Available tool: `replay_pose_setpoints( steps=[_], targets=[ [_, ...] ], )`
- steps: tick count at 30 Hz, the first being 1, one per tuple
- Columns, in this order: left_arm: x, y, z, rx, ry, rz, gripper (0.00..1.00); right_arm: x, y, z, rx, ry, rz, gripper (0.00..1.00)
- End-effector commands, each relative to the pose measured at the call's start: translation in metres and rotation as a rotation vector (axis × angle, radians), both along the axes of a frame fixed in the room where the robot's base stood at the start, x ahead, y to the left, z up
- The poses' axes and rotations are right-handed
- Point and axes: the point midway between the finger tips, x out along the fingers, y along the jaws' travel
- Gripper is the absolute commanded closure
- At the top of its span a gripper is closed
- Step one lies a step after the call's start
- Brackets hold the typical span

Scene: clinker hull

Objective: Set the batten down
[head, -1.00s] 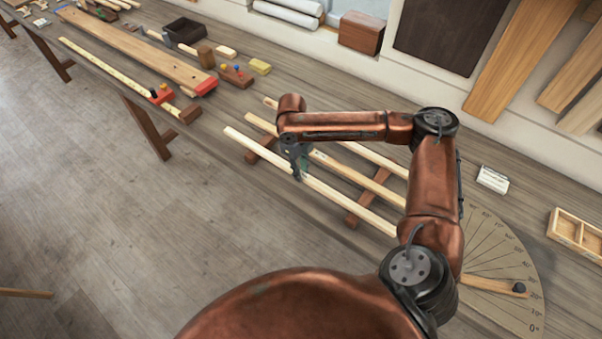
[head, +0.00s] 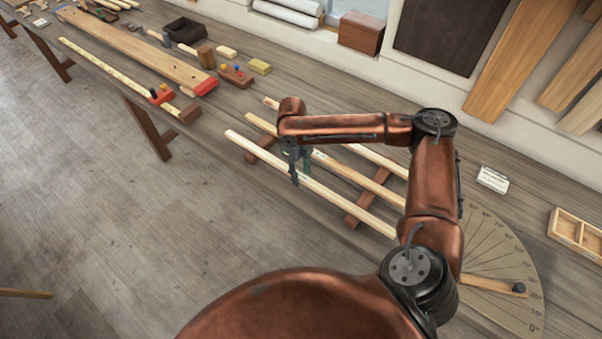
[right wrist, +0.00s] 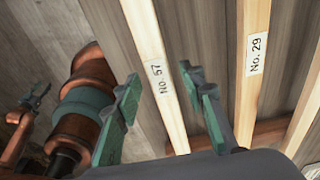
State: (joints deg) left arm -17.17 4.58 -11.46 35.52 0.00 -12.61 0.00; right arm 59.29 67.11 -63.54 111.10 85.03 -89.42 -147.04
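The pale batten labelled No. 57 (head: 335,195) lies nearest the bench's front edge, across two brown cross-bearers (head: 368,198). In the right wrist view the No. 57 batten (right wrist: 150,55) runs between the fingers of my right gripper (right wrist: 160,95), with a gap on each side. My right gripper (head: 300,168) is open around the batten from above. The batten labelled No. 29 (right wrist: 252,70) lies parallel, to the right. My left gripper is absent from the head view; a small dark forked part beside copper links at the wrist view's left may be it, too small to read.
A third batten (head: 372,157) lies behind, parallel. A protractor board (head: 505,262) is at the right of the bench. A long plank (head: 135,48), a red-and-wood tool (head: 160,95) and a dark tray (head: 185,30) sit at the upper left. Floor lies beyond the front edge.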

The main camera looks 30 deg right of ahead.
Motion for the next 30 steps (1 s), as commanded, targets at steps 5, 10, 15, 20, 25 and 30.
replay_pose_setpoints(
  steps=[5, 10, 15, 20, 25, 30],
  targets=[
    [0.0, 0.0, 0.002, 0.0, 0.0, 0.0, 0.6, 0.004, 0.001, 0.024, 0.001, -0.004, 0.0, 0.63],
    [0.0, 0.0, 0.003, 0.0, -0.001, 0.0, 0.6, 0.008, 0.003, 0.06, 0.001, -0.005, -0.001, 0.63],
    [0.001, 0.0, 0.005, 0.0, -0.001, 0.0, 0.6, 0.011, 0.004, 0.093, 0.0, -0.003, -0.001, 0.63],
    [0.001, 0.0, 0.005, 0.0, -0.001, 0.0, 0.6, 0.013, 0.005, 0.112, 0.001, -0.002, -0.001, 0.63],
    [0.001, 0.0, 0.006, 0.0, -0.001, 0.0, 0.6, 0.014, 0.005, 0.119, 0.0, 0.0, -0.001, 0.63],
    [0.001, 0.0, 0.005, 0.0, -0.001, 0.0, 0.6, 0.014, 0.005, 0.119, 0.0, 0.0, -0.001, 0.63]
  ],
)
